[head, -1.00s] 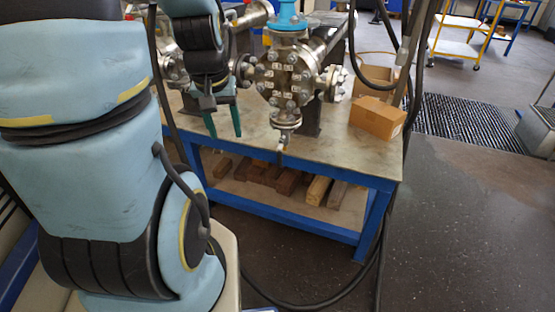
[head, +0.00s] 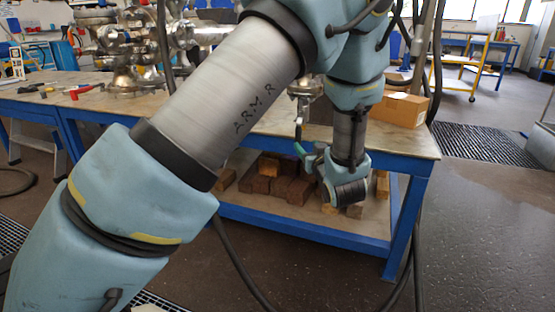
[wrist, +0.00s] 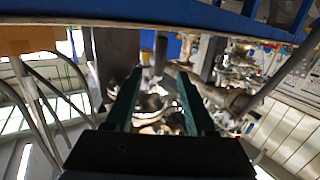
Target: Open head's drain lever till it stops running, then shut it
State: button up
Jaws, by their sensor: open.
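The flanged vessel is mostly hidden behind my arm in the head view. Its lower drain fitting (head: 302,90) shows below my upper arm, with a thin pipe hanging toward the table's front edge. My gripper (head: 299,149) is just below that pipe, in front of the table edge, with its green fingers partly hidden by the wrist. I cannot make out the drain lever clearly, nor whether a finger touches it. In the wrist view my gripper (wrist: 158,72) has its two fingers apart, with blurred metal flanges (wrist: 152,106) visible beyond and between them. No flow can be made out.
The blue-framed table (head: 425,155) has wooden blocks (head: 285,185) on its lower shelf. A cardboard box (head: 400,109) stands at its right end. Other metal vessels (head: 125,60) and tools are at left. Dark hoses hang by my arm.

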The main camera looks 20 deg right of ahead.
aim_at(299, 138)
jog(key=shift+t, duration=0.4)
jog(key=w, duration=0.3)
jog(key=w+d+b, duration=0.1)
jog(key=w, duration=0.2)
jog(key=w+f+b, duration=0.1)
jog(key=w, duration=0.2)
jog(key=shift+w+d, duration=0.2)
jog(key=shift+d, duration=0.05)
jog(key=shift+r, duration=0.1)
grip_shut()
dwell(0.9)
